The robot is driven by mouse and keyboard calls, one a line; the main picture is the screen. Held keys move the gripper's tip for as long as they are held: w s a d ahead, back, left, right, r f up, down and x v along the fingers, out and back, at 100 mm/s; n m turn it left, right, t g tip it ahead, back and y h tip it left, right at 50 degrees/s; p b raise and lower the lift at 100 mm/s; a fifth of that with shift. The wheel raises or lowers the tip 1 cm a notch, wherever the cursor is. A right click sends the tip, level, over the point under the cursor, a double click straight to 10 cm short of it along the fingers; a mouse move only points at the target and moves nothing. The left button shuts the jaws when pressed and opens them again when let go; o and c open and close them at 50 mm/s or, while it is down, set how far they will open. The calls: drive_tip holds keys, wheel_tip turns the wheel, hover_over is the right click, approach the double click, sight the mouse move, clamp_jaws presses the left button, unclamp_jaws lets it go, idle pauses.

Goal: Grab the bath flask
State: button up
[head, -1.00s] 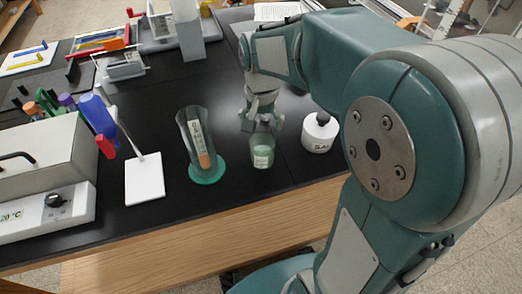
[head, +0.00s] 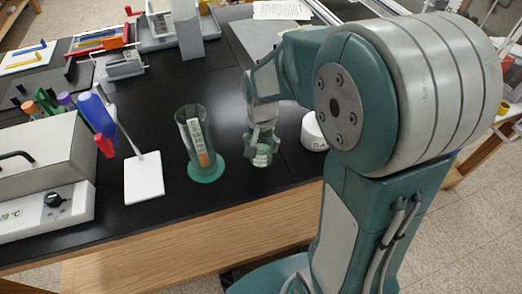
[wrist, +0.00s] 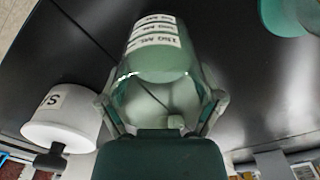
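The bath flask, a clear vessel with green liquid and a white printed label, stands on the black bench in the head view (head: 262,160), mostly hidden behind my gripper (head: 262,140). In the wrist view the flask (wrist: 158,62) fills the middle, its label facing the top of the picture. My gripper's fingers (wrist: 162,100) are spread wide, one on each side of the flask. I see no clear sign that they press on the glass.
A white bottle with a black cap (wrist: 62,120) stands close beside the flask. A white plate device (head: 144,180) and heater box (head: 45,170) are farther left. The bench's wooden front edge (head: 190,225) is near.

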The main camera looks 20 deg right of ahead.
drive_tip(key=c, duration=0.3)
drive_tip(key=shift+r, duration=1.1)
drive_tip(key=s+r, duration=1)
drive_tip(key=s, duration=0.3)
drive_tip(key=shift+s+r, duration=0.35)
drive_tip(key=shift+s, duration=0.05)
